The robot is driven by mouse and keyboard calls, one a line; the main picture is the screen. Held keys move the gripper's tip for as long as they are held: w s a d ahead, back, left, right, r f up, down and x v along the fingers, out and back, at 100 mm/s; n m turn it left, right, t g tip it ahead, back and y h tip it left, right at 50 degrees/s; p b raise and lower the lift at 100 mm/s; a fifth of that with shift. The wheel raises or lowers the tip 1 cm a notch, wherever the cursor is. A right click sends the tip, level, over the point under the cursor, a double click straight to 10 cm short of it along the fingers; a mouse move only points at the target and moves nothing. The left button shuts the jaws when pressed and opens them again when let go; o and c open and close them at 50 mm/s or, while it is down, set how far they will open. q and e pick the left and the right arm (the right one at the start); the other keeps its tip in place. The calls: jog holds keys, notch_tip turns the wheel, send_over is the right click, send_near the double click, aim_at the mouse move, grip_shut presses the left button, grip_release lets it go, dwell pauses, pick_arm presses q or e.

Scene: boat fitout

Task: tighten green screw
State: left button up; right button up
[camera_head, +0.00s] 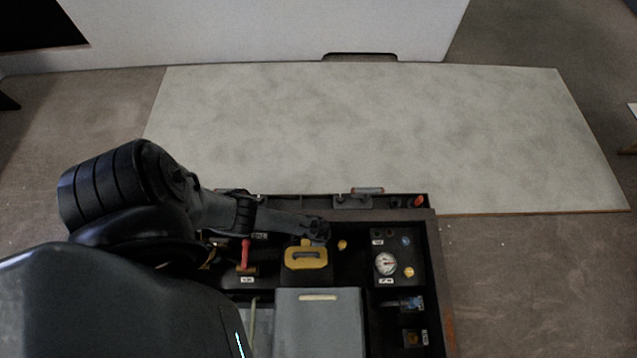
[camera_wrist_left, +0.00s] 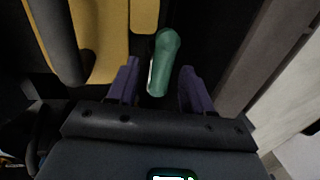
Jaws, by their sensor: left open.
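A green rounded handle (camera_wrist_left: 163,62), which I take for the green screw, shows in the left wrist view. My left gripper (camera_wrist_left: 159,78) is open, with one purple finger on each side of the handle and visible gaps between. I cannot tell how deep the handle sits between the fingers. In the head view my left arm reaches in from the left and its end (camera_head: 316,230) is over the dark console, at the far side of a yellow handle. The green handle does not show there. My right gripper is not in view.
The yellow handle (camera_head: 307,258) stands close to my left gripper and fills the upper left of the wrist view (camera_wrist_left: 108,45). The console also holds a red lever (camera_head: 245,254), a round gauge (camera_head: 386,263) and a grey lid (camera_head: 320,325). A pale panel (camera_head: 370,125) lies beyond.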

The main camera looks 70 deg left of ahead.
pick_arm(q)
notch_tip(320, 180, up, 8)
jog(key=d+p, duration=0.1)
jog(key=p, duration=0.5)
jog(key=shift+s+d, duration=0.2)
jog(key=shift+s, duration=0.1)
